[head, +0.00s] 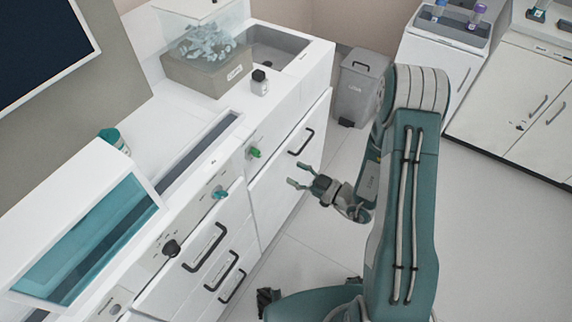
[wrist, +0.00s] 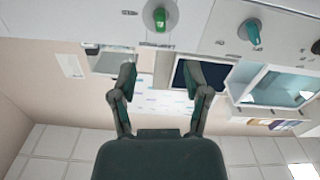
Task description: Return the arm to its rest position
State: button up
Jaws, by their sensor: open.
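My arm (head: 405,210) stands on the right of the head view, raised and bent back down at its upper joint. My gripper (head: 297,177) is at the end of it, pointing left toward the white counter front (head: 268,195). Its fingers are apart with nothing between them. In the wrist view, my gripper (wrist: 162,75) also shows both fingers spread and empty. The gripper appears apart from the counter and its drawers.
A counter with black drawer handles (head: 205,248), a green knob (head: 254,153) and a teal knob (head: 220,194) runs along the left. A dark-capped bottle (head: 259,82) stands on it. A grey bin (head: 357,88) is behind my arm. Open floor (head: 490,230) lies right.

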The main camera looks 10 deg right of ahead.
jog(key=shift+s, duration=0.1)
jog(key=s+a+r+n+g+y, duration=0.1)
jog(key=s+a+r+n+g, duration=0.35)
jog(key=n, duration=0.65)
jog(key=s+a+r+n+g, duration=0.1)
jog(key=s+r+n+g, duration=0.2)
jog(key=r+n+g, duration=0.65)
jog(key=s+d+r+n+t+h, duration=0.1)
jog(key=s+r+n+h, duration=0.2)
jog(key=n, duration=0.6)
jog(key=s+d+r+n+h, duration=0.1)
jog(key=s+n+h, duration=0.25)
jog(key=n, duration=0.55)
jog(key=s+d+r+n+t+h, duration=0.5)
jog(key=d+r+n+t+h, duration=0.2)
jog(key=n, duration=1.4)
jog(key=d+r+h, duration=0.1)
jog(key=d+r, duration=0.1)
jog(key=d, duration=0.1)
jog(key=shift+r+t+h, duration=0.15)
jog(key=shift+t+h, duration=0.15)
jog(key=shift+h, duration=0.05)
jog(key=shift+s+a, duration=0.1)
